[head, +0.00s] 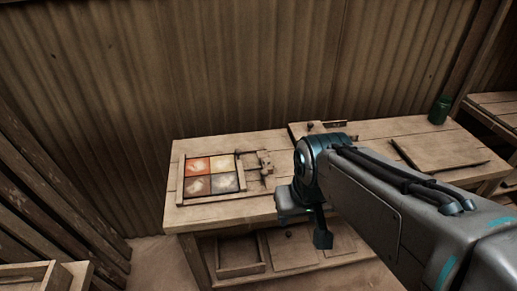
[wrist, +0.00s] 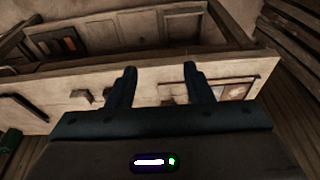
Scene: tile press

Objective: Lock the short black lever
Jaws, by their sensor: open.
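The tiles also show in the wrist view (wrist: 232,90), right of my fingers. I cannot make out the short black lever for sure; a small dark piece (head: 335,123) lies at the bench's back edge. My gripper (wrist: 160,70) is open and empty, its fingers apart in front of the bench. In the head view my arm hides part of the bench, and a dark finger (head: 322,238) hangs by its front edge.
The wooden bench top (head: 225,218) is bare along its front left. A flat board (head: 438,151) lies at the right, with a green jar (head: 439,110) behind it. A lower shelf holds a wooden tray (head: 240,270). A corrugated wall (head: 240,70) stands close behind.

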